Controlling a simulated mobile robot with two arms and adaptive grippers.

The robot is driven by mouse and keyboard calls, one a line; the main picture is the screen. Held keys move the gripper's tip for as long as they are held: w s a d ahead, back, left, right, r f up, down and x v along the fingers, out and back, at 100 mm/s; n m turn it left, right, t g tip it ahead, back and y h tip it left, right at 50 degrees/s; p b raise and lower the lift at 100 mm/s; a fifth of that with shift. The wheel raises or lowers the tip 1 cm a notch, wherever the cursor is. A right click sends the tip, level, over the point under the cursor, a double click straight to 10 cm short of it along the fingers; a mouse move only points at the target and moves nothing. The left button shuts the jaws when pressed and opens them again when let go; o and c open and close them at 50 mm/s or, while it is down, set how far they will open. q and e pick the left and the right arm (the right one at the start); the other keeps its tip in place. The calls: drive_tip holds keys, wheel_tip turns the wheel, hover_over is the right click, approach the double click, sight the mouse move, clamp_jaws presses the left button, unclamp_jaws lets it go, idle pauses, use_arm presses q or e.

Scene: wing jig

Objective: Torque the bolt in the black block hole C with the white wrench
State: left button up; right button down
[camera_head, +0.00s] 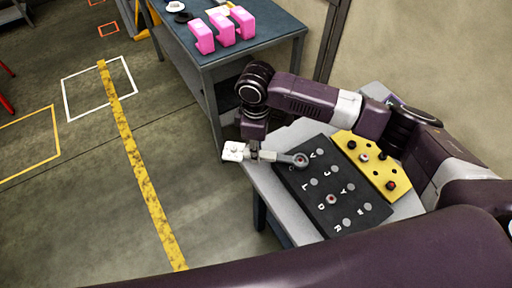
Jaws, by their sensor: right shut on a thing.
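The black block (313,202) lies on the grey table, with rows of holes and white letters. I cannot clearly read a C among them. A bolt with a reddish centre (331,199) sits in a hole near the middle of its lower row. My right gripper (254,153) is shut on the white wrench (268,155), left of the block. The wrench's white end (233,151) sticks out left. Its dark ring head is over the block's upper left hole, with a reddish spot inside; whether it is seated on a bolt is unclear. My left gripper is not in view.
A yellow block (372,167) with several dark knobs and a reddish bolt stands right of the black block. A blue-grey table (262,40) behind carries several pink parts (222,30). The floor at left is open, with a yellow stripe.

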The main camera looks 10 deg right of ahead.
drive_tip(key=shift+r, duration=0.1)
drive_tip(key=shift+w+d+m+p, duration=0.35)
drive_tip(key=shift+w+m+p, duration=0.3)
drive_tip(key=shift+w+m, duration=0.1)
drive_tip(key=shift+w+d+f+m, duration=0.2)
drive_tip(key=shift+w+d+m, duration=0.05)
drive_tip(key=shift+w+m, duration=0.25)
drive_tip(key=shift+w+d+m+p, duration=0.45)
drive_tip(key=shift+w+m+p, duration=0.1)
drive_tip(key=shift+m+p, duration=0.15)
drive_tip(key=shift+w+d+f+m, duration=0.1)
drive_tip(key=shift+w+d+m, duration=0.3)
drive_tip(key=shift+w+m, duration=0.1)
drive_tip(key=shift+w+d+m+p, duration=0.4)
drive_tip(key=shift+d+m+p, duration=0.15)
drive_tip(key=shift+p, duration=0.25)
drive_tip(key=shift+w+d+m, duration=0.45)
drive_tip(key=shift+d+m, duration=0.1)
drive_tip(key=shift+m, duration=0.05)
